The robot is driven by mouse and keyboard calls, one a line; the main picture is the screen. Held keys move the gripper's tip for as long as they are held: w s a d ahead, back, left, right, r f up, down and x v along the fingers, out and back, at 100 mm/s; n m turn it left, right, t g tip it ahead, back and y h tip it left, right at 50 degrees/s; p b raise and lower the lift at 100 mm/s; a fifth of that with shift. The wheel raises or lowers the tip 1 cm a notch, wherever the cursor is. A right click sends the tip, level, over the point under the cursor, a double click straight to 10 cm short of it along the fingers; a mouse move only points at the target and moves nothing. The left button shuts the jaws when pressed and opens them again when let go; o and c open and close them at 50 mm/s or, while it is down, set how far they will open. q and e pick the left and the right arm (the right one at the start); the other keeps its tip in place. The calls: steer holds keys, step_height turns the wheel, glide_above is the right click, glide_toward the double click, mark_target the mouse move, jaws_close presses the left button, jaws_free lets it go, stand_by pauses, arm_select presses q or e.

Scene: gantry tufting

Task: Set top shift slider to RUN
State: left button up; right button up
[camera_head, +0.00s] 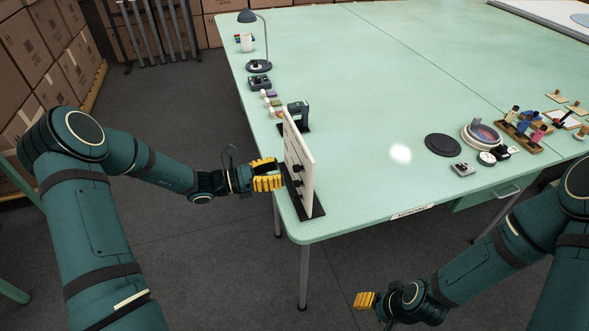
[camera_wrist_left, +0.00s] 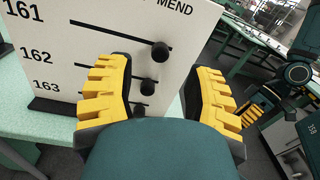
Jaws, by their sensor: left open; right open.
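A white upright slider board (camera_head: 300,160) stands in a dark base at the table's near left corner, seen nearly edge-on from the head. In the left wrist view its face (camera_wrist_left: 98,50) shows rows 161, 162 and 163, with MEND printed at the upper right. The top shift slider's black knob (camera_wrist_left: 160,51) sits near the right end of row 161's slot; lower knobs (camera_wrist_left: 148,87) are also toward the right. No RUN label is readable. My left gripper (camera_head: 266,175) is open at the board, its yellow fingers either side of the knobs. My right gripper (camera_head: 366,300) is open, away from the table.
A dark device (camera_head: 298,115) stands behind the board, with small coloured items and a lamp (camera_head: 258,45) farther along the left edge. A round tray (camera_head: 481,135) and small figures are at the right. The table's middle (camera_head: 370,90) is clear.

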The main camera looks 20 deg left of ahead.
mark_target(294, 169)
arm_select(q)
steer(key=shift+x, duration=2.65)
steer(key=shift+c, duration=0.3)
jaws_close()
